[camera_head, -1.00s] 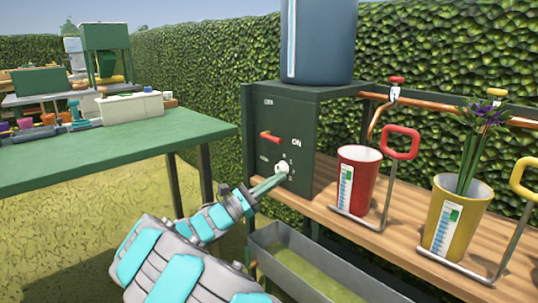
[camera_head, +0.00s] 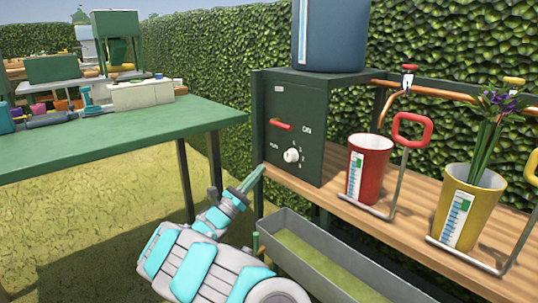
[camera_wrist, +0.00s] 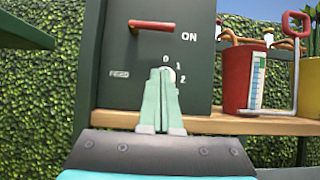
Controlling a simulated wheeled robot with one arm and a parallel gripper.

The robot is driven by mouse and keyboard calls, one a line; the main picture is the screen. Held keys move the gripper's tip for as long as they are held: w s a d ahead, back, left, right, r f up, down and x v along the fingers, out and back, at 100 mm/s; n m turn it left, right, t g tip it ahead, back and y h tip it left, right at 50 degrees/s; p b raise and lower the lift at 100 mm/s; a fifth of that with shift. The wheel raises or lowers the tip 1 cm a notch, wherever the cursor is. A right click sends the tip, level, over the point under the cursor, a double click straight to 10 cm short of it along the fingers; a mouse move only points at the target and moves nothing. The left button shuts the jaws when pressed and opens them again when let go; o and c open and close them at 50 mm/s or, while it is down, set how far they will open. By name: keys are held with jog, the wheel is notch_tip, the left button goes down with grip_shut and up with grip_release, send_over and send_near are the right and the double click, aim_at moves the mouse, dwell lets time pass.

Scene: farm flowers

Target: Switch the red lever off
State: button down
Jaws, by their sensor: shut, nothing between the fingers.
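The red lever (camera_head: 281,125) sticks out of the front of a dark green control box (camera_head: 312,150). It lies roughly level, with an "ON" label to its right. In the wrist view the red lever (camera_wrist: 152,25) is above my fingertips, clear of them. A white dial (camera_head: 291,155) sits below the lever; in the wrist view my fingers partly hide it. My gripper (camera_head: 258,170) is shut and empty, in front of the box and low to the left of the dial. In the wrist view its fingertips (camera_wrist: 160,72) are pressed together.
A blue tank (camera_head: 330,35) stands on the box. Red (camera_head: 368,168) and yellow (camera_head: 466,205) cups stand on a wooden shelf to the right. A grey trough (camera_head: 320,255) lies below. A green table (camera_head: 120,135) is at left; a hedge is behind.

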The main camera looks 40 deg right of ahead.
jog(key=s+a+r+x, duration=0.1)
jog(key=r+x, duration=0.1)
jog(key=x, duration=1)
jog(key=shift+w+r+p, duration=0.15)
jog(key=shift+w+p, duration=0.2)
jog(key=shift+p, duration=0.05)
jog(key=shift+a, duration=0.15)
jog(key=shift+r, duration=0.1)
jog(key=shift+s+r+n+t+p, duration=0.1)
jog(key=shift+n+t+p, duration=0.3)
jog(key=shift+n, duration=0.2)
